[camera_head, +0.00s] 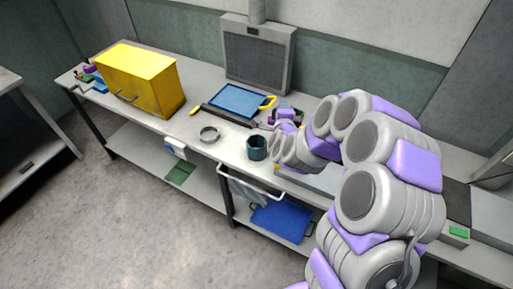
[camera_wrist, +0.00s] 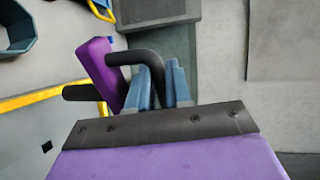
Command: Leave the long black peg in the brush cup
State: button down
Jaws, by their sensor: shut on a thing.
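The brush cup is probably the dark teal, open-topped cup (camera_head: 256,149) on the bench, just left of my arm's end in the head view. Part of a teal ring-shaped rim (camera_wrist: 17,30) shows at the top left of the wrist view. My gripper (camera_wrist: 165,78) is shut on a bent black bar (camera_wrist: 140,57), which joins a purple block (camera_wrist: 100,68). A straight black peg (camera_wrist: 80,92) sticks out left from that block. The held piece is apart from the cup. In the head view my arm hides most of the gripper.
Behind are a blue tray (camera_head: 236,101) and a group of purple and dark parts (camera_head: 287,115). A yellow cabinet (camera_head: 140,80) stands farther left. A grey panel (camera_head: 258,58) stands at the back. A yellow bar (camera_wrist: 40,98) crosses the wrist view's left.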

jog(key=shift+w+a, duration=0.15)
jog(key=shift+a, duration=0.15)
jog(key=shift+w+a+p, duration=0.2)
jog(key=shift+w+a, duration=0.05)
jog(key=shift+a, duration=0.55)
jog(key=shift+w+a+p, duration=0.15)
jog(key=shift+w+a, duration=0.15)
jog(key=shift+a, duration=0.45)
jog(key=shift+w+a+p, duration=0.2)
jog(key=shift+w+a, duration=0.05)
jog(key=shift+a, duration=0.55)
jog(key=shift+w+a+r+p, duration=0.1)
jog(key=shift+w+a, duration=0.2)
jog(key=shift+a, duration=0.5)
jog(key=shift+w+a+f+p, duration=0.1)
jog(key=shift+w+a, duration=0.15)
jog(key=shift+a, duration=0.5)
jog(key=shift+w+a+r+p, duration=0.1)
jog(key=shift+w+a, duration=0.2)
jog(key=shift+a, duration=0.5)
jog(key=shift+f, duration=0.2)
notch_tip(320, 180, down, 14)
jog(key=b, duration=1.1)
jog(key=shift+r, duration=0.15)
dwell(0.4)
